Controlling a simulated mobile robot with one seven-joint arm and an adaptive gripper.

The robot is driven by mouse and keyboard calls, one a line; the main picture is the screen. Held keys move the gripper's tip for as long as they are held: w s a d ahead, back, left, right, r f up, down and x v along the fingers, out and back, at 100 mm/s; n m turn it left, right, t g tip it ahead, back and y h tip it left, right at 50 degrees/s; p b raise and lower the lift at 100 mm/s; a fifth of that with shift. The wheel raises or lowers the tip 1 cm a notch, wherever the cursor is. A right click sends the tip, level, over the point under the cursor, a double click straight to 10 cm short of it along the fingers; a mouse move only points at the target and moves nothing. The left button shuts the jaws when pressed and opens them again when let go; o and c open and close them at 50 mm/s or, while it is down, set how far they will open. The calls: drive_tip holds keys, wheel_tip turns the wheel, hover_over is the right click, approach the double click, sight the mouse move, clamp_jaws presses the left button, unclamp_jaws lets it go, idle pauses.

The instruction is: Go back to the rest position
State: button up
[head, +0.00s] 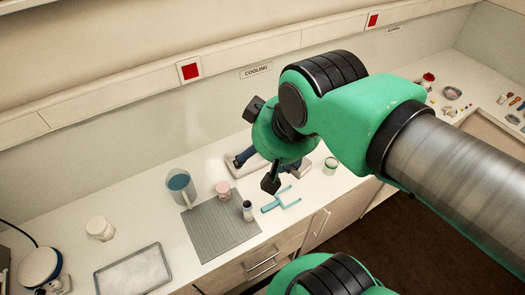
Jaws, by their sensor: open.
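My gripper (262,147) is open, with its two dark fingers spread apart beside my green wrist. It hangs above the back of the counter, below the COOLING label, and nothing shows between its fingers. A grey ribbed mat (208,239) lies below and left of it on the counter. A pink jar (223,189) stands at the mat's back edge and a small dark-topped vial (248,210) on its right part. My wrist and arm hide part of the counter behind them.
A grey jug (181,187) stands at the mat's back left. A blue forked tool (281,201) lies right of the mat. A blue-and-white device (243,162) is partly behind my gripper. A tray (133,272) and white jar (100,228) are left. Small items sit on the right counter.

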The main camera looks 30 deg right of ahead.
drive_tip(key=shift+f, duration=0.15)
wheel_tip(320, 180, down, 13)
drive_tip(key=b, duration=1.3)
